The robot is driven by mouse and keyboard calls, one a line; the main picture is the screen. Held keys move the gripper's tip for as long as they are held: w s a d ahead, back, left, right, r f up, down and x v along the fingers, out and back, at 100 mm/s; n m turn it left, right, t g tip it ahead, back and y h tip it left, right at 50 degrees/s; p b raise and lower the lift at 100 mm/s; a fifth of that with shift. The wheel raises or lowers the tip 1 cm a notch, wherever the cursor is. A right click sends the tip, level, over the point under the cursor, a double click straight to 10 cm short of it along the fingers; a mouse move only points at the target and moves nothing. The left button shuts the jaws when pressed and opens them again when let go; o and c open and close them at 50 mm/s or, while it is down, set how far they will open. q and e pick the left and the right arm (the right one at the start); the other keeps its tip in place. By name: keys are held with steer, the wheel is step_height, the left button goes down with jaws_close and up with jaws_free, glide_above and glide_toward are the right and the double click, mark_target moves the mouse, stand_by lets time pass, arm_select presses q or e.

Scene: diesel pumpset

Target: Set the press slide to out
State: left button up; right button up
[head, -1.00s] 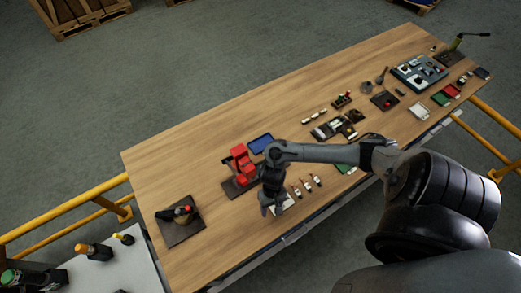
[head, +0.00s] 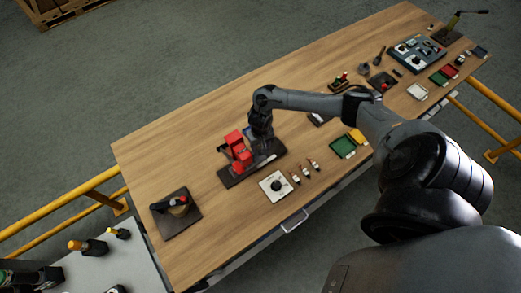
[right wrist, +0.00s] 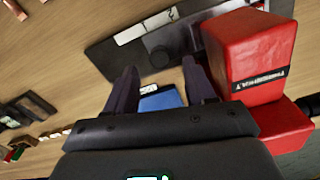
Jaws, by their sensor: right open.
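The red press (head: 236,147) stands on a dark base plate (head: 232,180) near the front left of the table. In the right wrist view its red block (right wrist: 250,55) is close beside my right gripper's right finger; I cannot tell whether they touch. My right gripper (head: 262,143) is over the right part of the base, pointing down. In the right wrist view it (right wrist: 162,85) is open and empty. I cannot tell the slide's position. My left gripper is out of view.
A white plate with a black dial (head: 276,186) and several small bottle-like pieces lie in front of the press. A blue tray (right wrist: 160,100) is partly hidden behind my gripper. A dark square board (head: 177,214) lies to the left. The table's back left is clear.

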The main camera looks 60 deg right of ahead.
mark_target(260, 151)
steer(key=shift+f, duration=1.8)
jaws_close()
